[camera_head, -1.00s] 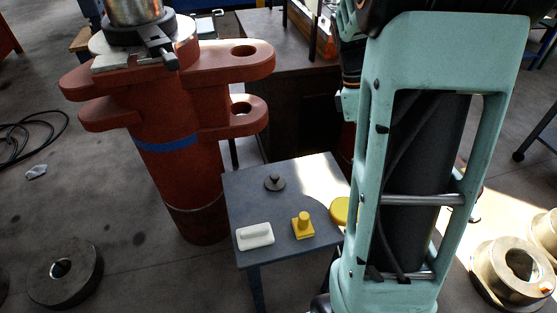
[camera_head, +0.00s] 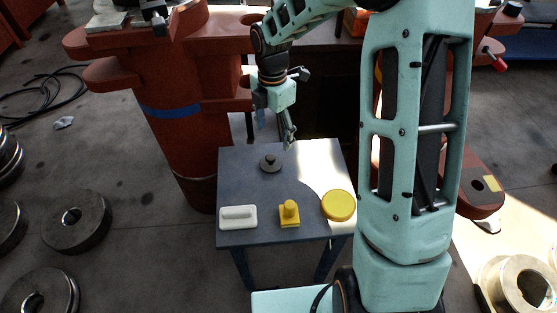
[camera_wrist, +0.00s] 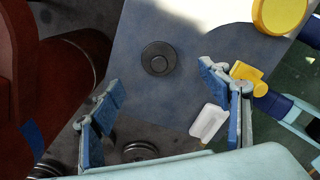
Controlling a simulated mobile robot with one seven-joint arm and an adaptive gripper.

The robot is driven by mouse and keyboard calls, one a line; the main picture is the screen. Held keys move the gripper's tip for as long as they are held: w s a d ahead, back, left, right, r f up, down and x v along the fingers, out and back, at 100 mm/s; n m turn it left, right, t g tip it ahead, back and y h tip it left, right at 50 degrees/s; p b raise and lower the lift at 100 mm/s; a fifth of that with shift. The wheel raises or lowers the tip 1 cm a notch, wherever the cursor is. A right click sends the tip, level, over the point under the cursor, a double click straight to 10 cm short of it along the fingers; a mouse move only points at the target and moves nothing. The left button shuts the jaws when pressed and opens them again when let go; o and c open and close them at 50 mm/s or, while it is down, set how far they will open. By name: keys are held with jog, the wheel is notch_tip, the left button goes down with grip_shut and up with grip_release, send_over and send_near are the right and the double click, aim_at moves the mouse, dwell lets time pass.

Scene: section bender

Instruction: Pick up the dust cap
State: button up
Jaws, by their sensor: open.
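A small blue-grey table (camera_head: 240,175) carries the small items. A dark round disc with a knob (camera_head: 270,164) lies near its back edge, and a round yellow cap (camera_head: 338,205) lies near its right edge. I cannot tell for sure which of these is the dust cap. My gripper (camera_head: 276,132) is open and empty above the back of the table, just above the dark disc in the head view. In the wrist view, the dark disc (camera_wrist: 158,58) shows between and slightly beyond my blue-padded fingers (camera_wrist: 158,80). The yellow cap (camera_wrist: 281,14) is at the upper right there.
A white block with a handle (camera_head: 238,217) and a yellow block with a knob (camera_head: 289,214) stand along the table's front. A red machine column (camera_head: 180,130) rises close on the table's left. Heavy metal rings (camera_head: 76,221) lie on the floor.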

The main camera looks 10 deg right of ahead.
aim_at(270, 157)
jog(key=f, duration=0.4)
jog(key=f+b, duration=0.1)
jog(key=shift+a+f, duration=0.25)
jog(key=shift+f, duration=0.15)
jog(key=f, duration=0.3)
jog(key=f+b, duration=0.1)
jog(key=f, duration=0.1)
jog(key=shift+s+a+f, duration=0.1)
jog(key=shift+s+a, duration=0.1)
jog(key=shift+a, duration=0.2)
jog(key=c, duration=1.3)
jog(key=shift+o, duration=0.2)
